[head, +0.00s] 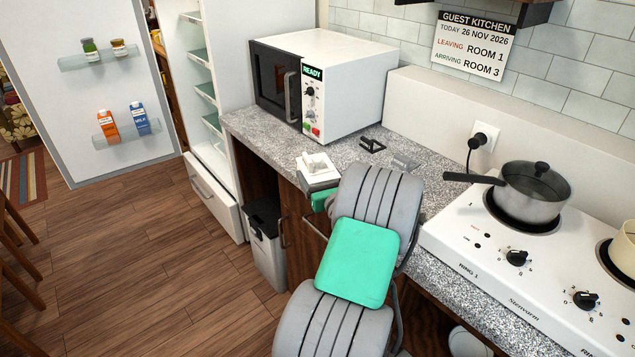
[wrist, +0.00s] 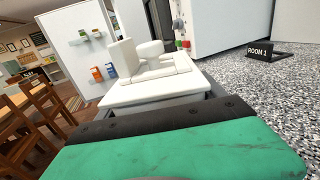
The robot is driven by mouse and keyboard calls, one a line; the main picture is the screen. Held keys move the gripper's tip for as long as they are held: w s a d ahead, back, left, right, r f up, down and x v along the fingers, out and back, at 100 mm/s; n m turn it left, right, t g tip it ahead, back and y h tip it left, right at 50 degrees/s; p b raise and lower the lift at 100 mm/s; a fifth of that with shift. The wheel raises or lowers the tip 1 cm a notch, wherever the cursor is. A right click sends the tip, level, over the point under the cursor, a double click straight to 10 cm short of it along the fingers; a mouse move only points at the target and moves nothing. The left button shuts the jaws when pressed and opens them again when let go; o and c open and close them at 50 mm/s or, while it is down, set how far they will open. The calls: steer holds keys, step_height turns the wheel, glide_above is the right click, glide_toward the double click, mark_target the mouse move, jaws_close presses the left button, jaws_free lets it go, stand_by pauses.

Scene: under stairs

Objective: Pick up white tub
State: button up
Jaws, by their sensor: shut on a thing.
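The white tub (head: 318,165) is a low, pale block with raised white shapes on top. It shows at the far end of my arm in the head view, by the counter's front edge. In the wrist view the tub (wrist: 150,92) fills the middle, just beyond the dark and green end of my gripper. My gripper (head: 319,181) is shut on the tub. Its fingers are mostly hidden by the tub and my wrist. I cannot tell how far the tub is above the counter.
The speckled counter (head: 350,150) carries a white microwave (head: 322,85) behind the tub and small sign stands (head: 372,145). A stove with a lidded pot (head: 535,190) is at right. A grey bin (head: 268,245) stands below. The fridge (head: 205,90) is open; the wood floor (head: 150,260) is clear.

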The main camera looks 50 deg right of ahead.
mark_target(318, 166)
steer(key=shift+r, duration=0.1)
steer(key=c, duration=0.5)
steer(key=shift+r, duration=0.15)
steer(key=shift+r, duration=1.55)
steer(key=w+a+r+p, duration=0.1)
steer(key=w+a+r, duration=0.1)
steer(key=a+r, duration=0.2)
steer(key=w+a+r+p, duration=0.2)
steer(key=a+r, duration=0.3)
steer(key=a, duration=0.4)
steer(key=shift+w+r+p, duration=0.3)
steer(key=shift+w, duration=0.45)
